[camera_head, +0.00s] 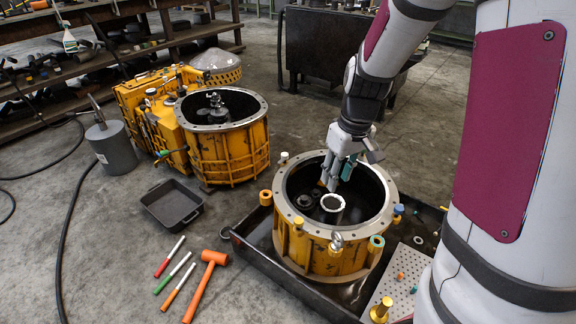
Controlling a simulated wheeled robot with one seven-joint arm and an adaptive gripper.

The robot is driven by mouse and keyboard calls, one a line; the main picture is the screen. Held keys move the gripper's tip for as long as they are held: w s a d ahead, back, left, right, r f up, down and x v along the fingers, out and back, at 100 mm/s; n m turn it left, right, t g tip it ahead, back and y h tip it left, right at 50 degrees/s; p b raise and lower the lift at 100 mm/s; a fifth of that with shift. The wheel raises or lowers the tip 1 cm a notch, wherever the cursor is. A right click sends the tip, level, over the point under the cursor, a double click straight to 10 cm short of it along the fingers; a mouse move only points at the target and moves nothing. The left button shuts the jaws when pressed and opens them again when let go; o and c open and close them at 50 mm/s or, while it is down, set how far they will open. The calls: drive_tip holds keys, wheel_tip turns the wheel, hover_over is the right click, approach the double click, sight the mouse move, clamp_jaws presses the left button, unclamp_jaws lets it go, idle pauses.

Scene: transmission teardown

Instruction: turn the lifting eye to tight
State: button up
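A yellow ring-shaped housing (290,240) with a grey top flange stands in a dark tray at the centre. A small metal lifting eye (337,241) stands upright on the near part of its flange. How far it is screwed in cannot be told. My gripper (338,184) points down over the housing's opening, above and behind the lifting eye in the picture and apart from it. Its fingers overlap in this view, so their opening is unclear. I see nothing clearly held. A pale hollow shaft end (333,203) shows inside the housing, just below the fingers.
A perforated plate (398,280) lies at right.

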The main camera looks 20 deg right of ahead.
drive_tip(key=g+b, duration=0.1)
drive_tip(key=b, duration=0.4)
approach(339, 233)
drive_tip(key=shift+n+h, duration=0.3)
drive_tip(key=f+b, duration=0.1)
drive_tip(key=f, duration=0.3)
drive_tip(key=f+b, duration=0.2)
drive_tip(key=f, duration=0.1)
drive_tip(key=f+b, duration=0.2)
drive_tip(key=f, duration=0.2)
drive_tip(key=shift+a+f, duration=0.3)
drive_tip(key=shift+a, duration=0.05)
drive_tip(key=shift+c, duration=0.3)
clamp_jaws()
